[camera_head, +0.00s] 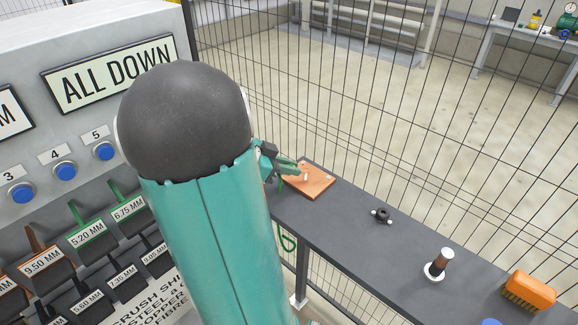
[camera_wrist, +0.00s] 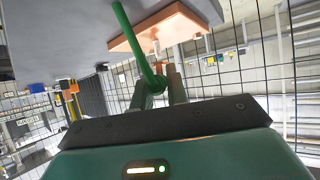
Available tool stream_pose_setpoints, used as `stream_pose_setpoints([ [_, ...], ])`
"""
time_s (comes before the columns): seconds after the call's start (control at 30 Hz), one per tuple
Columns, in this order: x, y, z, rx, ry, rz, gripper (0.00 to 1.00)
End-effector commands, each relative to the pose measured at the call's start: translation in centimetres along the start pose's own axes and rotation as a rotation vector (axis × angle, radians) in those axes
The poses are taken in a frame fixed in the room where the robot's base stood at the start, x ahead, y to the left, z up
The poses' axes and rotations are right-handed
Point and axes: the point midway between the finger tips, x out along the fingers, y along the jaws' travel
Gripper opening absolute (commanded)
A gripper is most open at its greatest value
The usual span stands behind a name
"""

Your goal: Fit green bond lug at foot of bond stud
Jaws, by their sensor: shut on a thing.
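My gripper (camera_head: 292,172) is shut at the near edge of the copper-coloured plate (camera_head: 318,190) on the dark shelf. In the wrist view my gripper (camera_wrist: 163,80) is closed on the end of a green cable (camera_wrist: 127,30), where the green bond lug is; the lug itself is mostly hidden between the fingers. The cable also hangs in a loop (camera_head: 286,241) below the shelf edge in the head view. A small pale post on the plate (camera_head: 306,178), likely the bond stud, shows close to the fingertips. I cannot tell whether the lug touches it.
A black ring-like part (camera_head: 382,215), a brown-topped cylinder on a white base (camera_head: 440,262) and an orange brush (camera_head: 530,290) stand farther along the shelf (camera_head: 340,222). A wire mesh fence (camera_head: 400,130) runs behind it. A panel with blue buttons (camera_head: 65,171) is at left.

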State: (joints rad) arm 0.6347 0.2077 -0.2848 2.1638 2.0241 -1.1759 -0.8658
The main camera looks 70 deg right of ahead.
Motion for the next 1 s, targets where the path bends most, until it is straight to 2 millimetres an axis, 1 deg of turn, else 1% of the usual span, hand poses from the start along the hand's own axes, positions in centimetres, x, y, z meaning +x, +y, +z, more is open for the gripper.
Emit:
stream_pose_setpoints([
  [1.0, 1.2, 0.0, 2.0, -0.001, 0.001, 0.0, 0.0],
])
